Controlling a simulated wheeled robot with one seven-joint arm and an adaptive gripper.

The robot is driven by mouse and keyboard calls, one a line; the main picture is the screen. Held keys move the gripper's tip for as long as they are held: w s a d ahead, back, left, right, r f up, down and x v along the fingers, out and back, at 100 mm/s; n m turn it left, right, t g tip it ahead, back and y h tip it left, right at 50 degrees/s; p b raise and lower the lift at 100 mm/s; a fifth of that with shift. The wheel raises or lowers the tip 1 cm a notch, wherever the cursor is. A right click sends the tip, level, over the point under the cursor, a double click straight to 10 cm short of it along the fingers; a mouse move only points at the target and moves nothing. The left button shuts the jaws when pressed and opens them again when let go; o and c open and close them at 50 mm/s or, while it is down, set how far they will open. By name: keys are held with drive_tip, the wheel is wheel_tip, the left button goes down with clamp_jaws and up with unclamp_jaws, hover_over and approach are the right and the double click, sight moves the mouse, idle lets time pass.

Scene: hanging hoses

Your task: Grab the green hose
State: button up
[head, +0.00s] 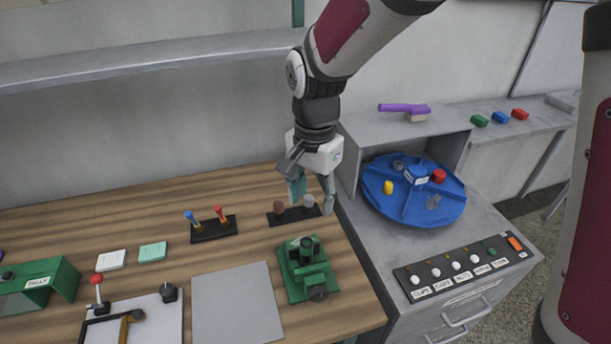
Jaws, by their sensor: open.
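I cannot make out a green hose in the head view. A narrow dark green vertical strip (298,12) shows at the top edge above the wall shelf; I cannot tell what it is. My gripper (312,198) points down over the right part of the wooden bench, fingers apart. A teal patch shows at its left finger; I cannot tell whether it is part of the finger or something behind it. Nothing is clearly held between the fingers.
Below my gripper on the wooden bench (120,215) are a dark knob block (290,217) and a green machine (305,268). A blue round tray (410,207) and a button panel (465,267) are to the right. A grey shelf (150,60) runs along the wall.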

drive_tip(key=a+f, duration=0.1)
drive_tip(key=f, duration=0.1)
hover_over(306, 242)
drive_tip(key=f, duration=0.7)
drive_tip(key=shift+s+d+f, duration=0.1)
drive_tip(key=shift+s+f, duration=0.2)
drive_tip(key=shift+s, duration=0.05)
drive_tip(key=f, duration=0.2)
drive_tip(key=f+p, duration=0.1)
drive_tip(key=f, duration=0.1)
drive_tip(key=shift+s, duration=0.3)
drive_tip(key=shift+f, duration=0.6)
clamp_jaws()
